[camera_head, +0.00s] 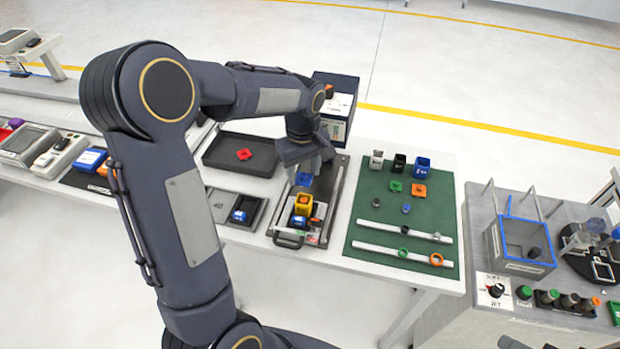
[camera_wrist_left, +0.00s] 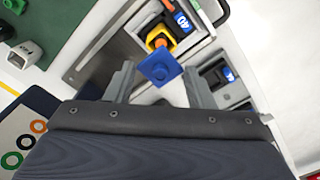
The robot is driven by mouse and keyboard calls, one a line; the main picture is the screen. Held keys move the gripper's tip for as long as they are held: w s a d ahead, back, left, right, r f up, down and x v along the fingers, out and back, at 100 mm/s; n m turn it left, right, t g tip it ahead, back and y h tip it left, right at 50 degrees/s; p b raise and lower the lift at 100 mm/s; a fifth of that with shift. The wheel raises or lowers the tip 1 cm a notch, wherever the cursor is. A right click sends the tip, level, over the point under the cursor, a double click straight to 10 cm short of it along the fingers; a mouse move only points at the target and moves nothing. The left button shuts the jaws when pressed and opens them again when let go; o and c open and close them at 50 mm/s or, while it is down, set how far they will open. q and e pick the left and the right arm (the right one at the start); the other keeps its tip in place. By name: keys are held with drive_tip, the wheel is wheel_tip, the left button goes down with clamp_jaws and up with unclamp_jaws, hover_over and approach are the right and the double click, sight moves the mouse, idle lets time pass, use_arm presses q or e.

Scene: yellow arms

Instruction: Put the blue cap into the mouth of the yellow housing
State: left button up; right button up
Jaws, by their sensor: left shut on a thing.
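The blue cap (camera_head: 304,179) is held between the fingertips of my left gripper (camera_head: 303,172), above the grey fixture tray. In the left wrist view the square blue cap (camera_wrist_left: 160,67) sits between the two grey fingers (camera_wrist_left: 158,84). The yellow housing (camera_head: 303,203) stands in the fixture, nearer the camera than the cap. It also shows in the left wrist view (camera_wrist_left: 158,36), just beyond the cap, with its dark mouth partly visible. The cap is apart from the housing in the head view. My right gripper is not in view.
The fixture tray (camera_head: 289,240) has a handle and raised rails. A dark tray (camera_head: 217,158) with a red part (camera_head: 243,154) lies left. A green mat (camera_head: 362,239) with cups, caps and white bars lies right. A dark box (camera_head: 337,101) stands behind the arm.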

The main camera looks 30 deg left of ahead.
sight(303, 181)
use_arm(q)
drive_tip(key=shift+a+r, duration=0.1)
drive_tip(key=shift+s, duration=0.1)
drive_tip(key=shift+f, duration=0.2)
drive_tip(key=shift+f+b, duration=2.7)
drive_tip(key=shift+f, duration=0.55)
drive_tip(key=shift+f, duration=0.25)
drive_tip(key=o, duration=1)
drive_tip(key=shift+r, duration=0.15)
